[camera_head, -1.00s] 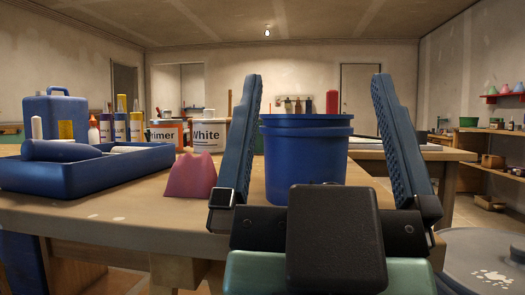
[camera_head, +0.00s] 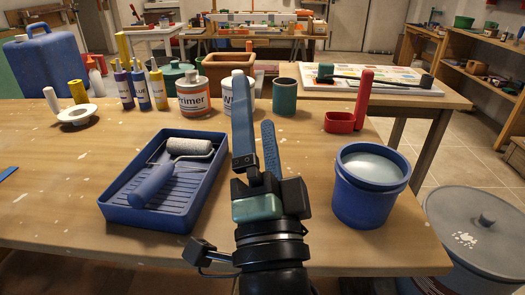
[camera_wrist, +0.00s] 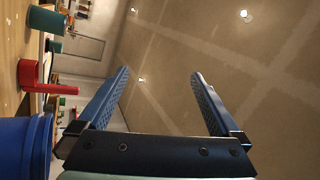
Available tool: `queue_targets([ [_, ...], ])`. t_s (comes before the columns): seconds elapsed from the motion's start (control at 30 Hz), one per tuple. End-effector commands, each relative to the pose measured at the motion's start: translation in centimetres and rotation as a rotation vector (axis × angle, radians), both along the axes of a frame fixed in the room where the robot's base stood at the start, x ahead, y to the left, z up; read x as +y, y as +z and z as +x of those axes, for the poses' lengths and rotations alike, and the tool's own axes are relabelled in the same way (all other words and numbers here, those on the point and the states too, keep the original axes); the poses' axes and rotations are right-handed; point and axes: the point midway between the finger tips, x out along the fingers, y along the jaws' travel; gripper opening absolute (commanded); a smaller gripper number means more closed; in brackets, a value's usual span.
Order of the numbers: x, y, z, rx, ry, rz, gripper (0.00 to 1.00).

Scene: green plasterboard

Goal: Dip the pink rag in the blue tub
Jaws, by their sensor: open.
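The blue tub (camera_head: 368,208) stands upright at the right front of the table, with pale liquid inside below its rim. Its side also shows at the lower left of the wrist view (camera_wrist: 18,150). My gripper (camera_head: 252,98) is left of the tub, between it and the blue paint tray, pointing up and away. In the wrist view my gripper (camera_wrist: 160,72) has its two blue fingers apart with nothing between them. The pink rag is not visible in either current view; my arm covers part of the table.
The blue tray (camera_head: 112,212) with a roller lies at left. Behind are a Primer can (camera_head: 192,102), a teal cup (camera_head: 286,97) and a red holder (camera_head: 340,123) with an upright handle. A grey lidded bin (camera_head: 470,245) stands off the table's right end.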

Motion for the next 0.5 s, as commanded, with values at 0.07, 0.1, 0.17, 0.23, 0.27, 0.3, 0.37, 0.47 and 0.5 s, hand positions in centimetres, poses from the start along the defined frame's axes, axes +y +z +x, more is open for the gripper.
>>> queue_targets([
  [0.07, -0.1, -1.0, 0.5, 0.118, 0.119, 0.244, 1.0],
  [0.1, -0.2, -2.1, 0.6, 0.171, 0.172, 0.375, 1.0],
  [0.17, -0.4, -3.8, 0.4, 0.247, 0.24, 0.578, 1.0],
  [0.23, -0.7, -5.8, -0.1, 0.328, 0.302, 0.824, 1.0],
  [0.27, -0.9, -6.7, -0.5, 0.359, 0.323, 0.929, 1.0],
  [0.3, -1.2, -7.9, -1.0, 0.394, 0.343, 1.069, 1.0],
  [0.37, -1.6, -9.6, -1.9, 0.436, 0.363, 1.266, 1.0],
  [0.47, -2.3, -12.0, -3.5, 0.474, 0.373, 1.545, 1.0],
  [0.5, -2.6, -12.8, -4.1, 0.48, 0.372, 1.633, 1.0],
])
